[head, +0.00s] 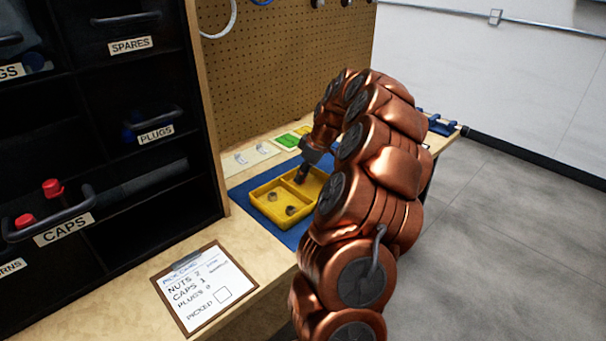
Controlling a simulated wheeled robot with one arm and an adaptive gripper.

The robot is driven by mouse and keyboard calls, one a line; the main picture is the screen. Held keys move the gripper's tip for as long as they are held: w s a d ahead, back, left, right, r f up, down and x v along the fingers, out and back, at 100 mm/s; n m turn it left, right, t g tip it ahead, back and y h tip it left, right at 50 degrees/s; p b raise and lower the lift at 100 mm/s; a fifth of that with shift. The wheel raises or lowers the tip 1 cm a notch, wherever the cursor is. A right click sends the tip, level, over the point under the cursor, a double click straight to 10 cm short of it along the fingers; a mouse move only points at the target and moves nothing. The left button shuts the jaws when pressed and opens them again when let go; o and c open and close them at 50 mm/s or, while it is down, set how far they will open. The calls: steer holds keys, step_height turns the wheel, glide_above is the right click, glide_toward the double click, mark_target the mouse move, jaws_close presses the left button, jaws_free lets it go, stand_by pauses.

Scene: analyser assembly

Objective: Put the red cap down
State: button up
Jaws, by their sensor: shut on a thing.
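My gripper (301,176) is shut and points down at the far compartment of a yellow tray (267,214). The thing between its fingers is hidden or too small to make out, and no red shows there. I cannot tell whether the fingertips or the held thing touch the tray floor. Two dark nuts, one farther left (272,196) and one nearer (291,210), lie in the tray's near compartment. Two other red caps, one upright (53,188) and one lower (25,221), show in the open drawer labelled CAPS.
The tray stands on a blue mat (241,196) on the wooden bench. A clipboard (204,289) with a pick card lies nearer, listing nuts 2, caps 1, plugs 0. Black drawers (150,190) stand left. A pegboard (285,70) rises behind. My arm hides the bench's right part.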

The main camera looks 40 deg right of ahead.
steer(key=shift+f, duration=0.35)
steer(key=o, duration=0.7)
steer(key=shift+r, duration=0.1)
